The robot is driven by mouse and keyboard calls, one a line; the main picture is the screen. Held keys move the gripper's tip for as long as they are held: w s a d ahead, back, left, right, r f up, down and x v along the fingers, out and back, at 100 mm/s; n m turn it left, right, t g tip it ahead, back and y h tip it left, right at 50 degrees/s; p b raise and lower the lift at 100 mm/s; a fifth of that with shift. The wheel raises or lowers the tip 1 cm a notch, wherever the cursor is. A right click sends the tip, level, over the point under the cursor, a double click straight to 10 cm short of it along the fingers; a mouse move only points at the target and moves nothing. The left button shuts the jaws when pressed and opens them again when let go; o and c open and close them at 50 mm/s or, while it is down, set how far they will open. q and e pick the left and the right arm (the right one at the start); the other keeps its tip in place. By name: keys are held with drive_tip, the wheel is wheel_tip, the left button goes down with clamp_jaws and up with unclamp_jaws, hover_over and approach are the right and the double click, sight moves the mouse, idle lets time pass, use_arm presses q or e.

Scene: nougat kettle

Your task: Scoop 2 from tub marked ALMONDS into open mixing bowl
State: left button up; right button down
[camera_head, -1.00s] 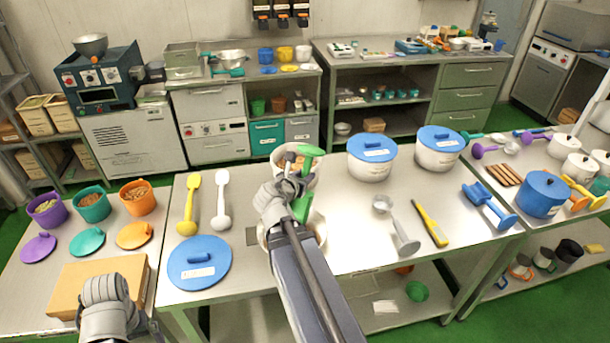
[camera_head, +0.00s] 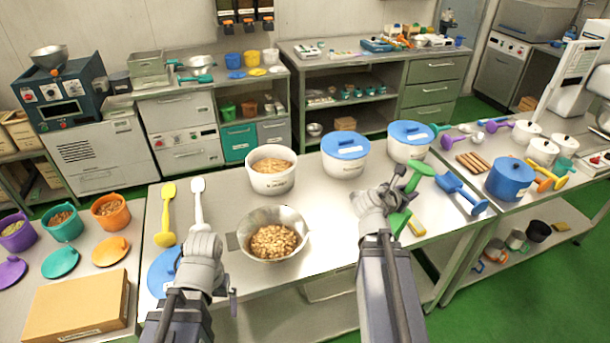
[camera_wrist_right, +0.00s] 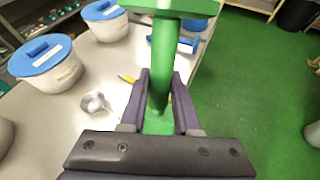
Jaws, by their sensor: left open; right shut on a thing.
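The open white tub (camera_head: 270,186) stands at the back of the steel table, with brown nut pieces inside; its label is too small to read. The metal mixing bowl (camera_head: 298,220) stands open in front of it, with a heap of similar nuts inside. My right gripper (camera_head: 388,203) is shut on a green scoop (camera_head: 417,172), right of the bowl and above the table. The scoop's handle also shows between the fingers in the right wrist view (camera_wrist_right: 162,65); whether the scoop holds anything is unclear. My left gripper (camera_head: 204,246) is open and empty, left of the bowl.
A blue lid (camera_head: 160,273) lies partly hidden behind my left gripper. Yellow (camera_head: 167,215) and white (camera_head: 199,205) scoops lie left of the bowl. Two blue-lidded tubs (camera_head: 345,155) (camera_head: 409,142) stand at the back right. A metal scoop (camera_wrist_right: 94,102) lies near my right gripper.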

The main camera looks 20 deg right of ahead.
sight(412, 183)
drive_tip(key=shift+s+d, duration=0.15)
drive_tip(key=shift+r, duration=0.1)
wheel_tip(412, 183, up, 3)
drive_tip(key=y+p, duration=0.2)
drive_tip(key=p, duration=0.3)
drive_tip(key=m+g+y+p, duration=0.1)
drive_tip(key=y+p, duration=0.2)
drive_tip(key=p, duration=0.3)
drive_tip(key=shift+d+g, duration=0.15)
drive_tip(key=shift+g, duration=0.15)
drive_tip(key=y+p, duration=0.1)
drive_tip(key=p, duration=0.1)
drive_tip(key=r+y+p, duration=0.1)
drive_tip(key=y+p, duration=0.1)
drive_tip(key=g+y+p, duration=0.1)
drive_tip(key=y+p, duration=0.1)
drive_tip(key=shift+w+d+r+m, duration=0.15)
drive_tip(key=shift+w+r+m, duration=0.1)
drive_tip(key=shift+r+m, duration=0.1)
drive_tip(key=shift+r+y, duration=0.1)
drive_tip(key=shift+y, duration=0.7)
drive_tip(key=shift+s+a+y, duration=0.15)
drive_tip(key=shift+a+y, duration=0.05)
drive_tip(key=shift+y, duration=0.3)
drive_tip(key=shift+s+a, duration=0.1)
drive_tip(key=shift+a, duration=0.05)
